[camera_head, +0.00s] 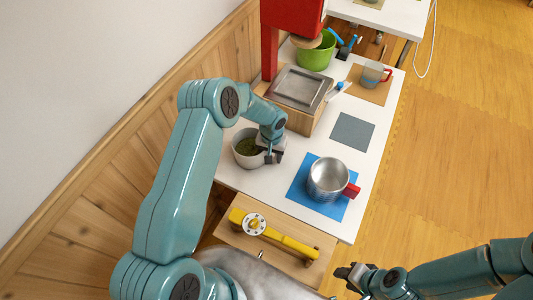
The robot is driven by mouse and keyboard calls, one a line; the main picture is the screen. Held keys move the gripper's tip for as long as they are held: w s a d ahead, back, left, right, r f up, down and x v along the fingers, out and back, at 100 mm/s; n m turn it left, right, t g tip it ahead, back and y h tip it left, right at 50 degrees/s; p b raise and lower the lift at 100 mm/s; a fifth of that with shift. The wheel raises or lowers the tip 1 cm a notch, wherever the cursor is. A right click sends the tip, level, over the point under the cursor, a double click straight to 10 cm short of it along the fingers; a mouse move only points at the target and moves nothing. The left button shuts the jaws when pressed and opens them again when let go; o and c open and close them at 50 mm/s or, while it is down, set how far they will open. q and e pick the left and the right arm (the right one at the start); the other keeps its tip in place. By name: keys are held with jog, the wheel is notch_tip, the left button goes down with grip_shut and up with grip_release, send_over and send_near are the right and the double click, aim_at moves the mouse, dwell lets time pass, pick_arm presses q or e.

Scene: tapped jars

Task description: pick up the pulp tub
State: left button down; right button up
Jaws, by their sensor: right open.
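A white tub (239,161) with green pulp-like stuff inside stands on the white table near the wooden wall. My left gripper (272,155) is low at the tub's right side and overlaps its rim in the picture. I cannot tell whether its fingers touch or grip the rim. My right gripper (346,275) is open and empty at the bottom of the view, over the floor side and well away from the tub.
A metal pot (326,178) with a red handle stands on a blue mat (300,197). A wooden box with a metal tray (299,87), a green bucket (317,56) and a clear cup (371,77) are behind. A grey mat (352,132) is bare. A yellow tool (285,238) lies in front.

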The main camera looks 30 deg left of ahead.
pick_arm(q)
notch_tip(320, 180, up, 20)
jog(key=shift+f, duration=0.15)
jog(key=shift+a+h, duration=0.1)
jog(key=shift+h, duration=0.2)
dwell(1.1)
